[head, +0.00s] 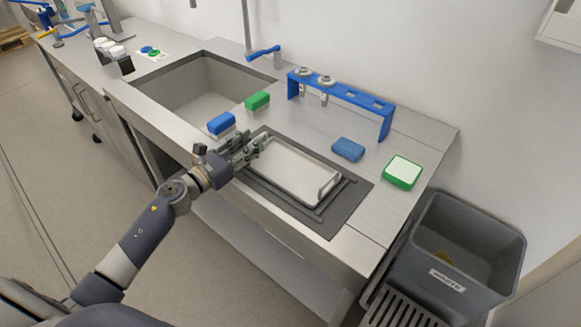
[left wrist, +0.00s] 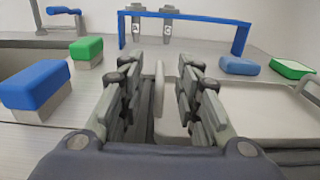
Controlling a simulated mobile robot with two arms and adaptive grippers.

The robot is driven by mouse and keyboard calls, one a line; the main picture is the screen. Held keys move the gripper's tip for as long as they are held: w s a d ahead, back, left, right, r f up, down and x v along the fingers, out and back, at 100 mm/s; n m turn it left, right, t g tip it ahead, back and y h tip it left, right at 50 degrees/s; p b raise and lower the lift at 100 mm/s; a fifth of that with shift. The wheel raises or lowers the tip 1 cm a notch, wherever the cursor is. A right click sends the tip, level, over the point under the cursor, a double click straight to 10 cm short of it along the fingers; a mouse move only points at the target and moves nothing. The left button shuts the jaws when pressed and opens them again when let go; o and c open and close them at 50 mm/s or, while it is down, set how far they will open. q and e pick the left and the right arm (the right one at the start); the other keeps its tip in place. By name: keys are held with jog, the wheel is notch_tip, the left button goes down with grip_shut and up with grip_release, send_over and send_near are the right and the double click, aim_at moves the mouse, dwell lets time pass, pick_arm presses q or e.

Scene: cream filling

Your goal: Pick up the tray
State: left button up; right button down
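The tray (head: 295,172) is a shallow, light grey metal tray with a raised handle at each short end. It lies flat on a dark grey mat (head: 328,226) on the steel counter. It also shows in the left wrist view (left wrist: 255,118). My left gripper (head: 262,141) is at the tray's left end. In the left wrist view its fingers (left wrist: 160,92) are apart, with the left handle upright between them and a gap on each side. The right handle is free. My right gripper is not in view.
Blue (head: 221,123) and green (head: 257,100) sponges stand left of the tray, by the sink (head: 205,85). A blue rack (head: 345,97) is behind. A blue block (head: 348,149) and green-rimmed container (head: 402,171) lie to the right. A waste bin (head: 465,245) stands beyond the counter's right end.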

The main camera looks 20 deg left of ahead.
aim_at(265, 132)
pick_arm(q)
jog(key=x, duration=0.3)
jog(key=shift+w+d+f+p, duration=0.1)
jog(key=shift+w+f+p, duration=0.05)
jog(key=shift+w+p, duration=0.15)
grip_shut()
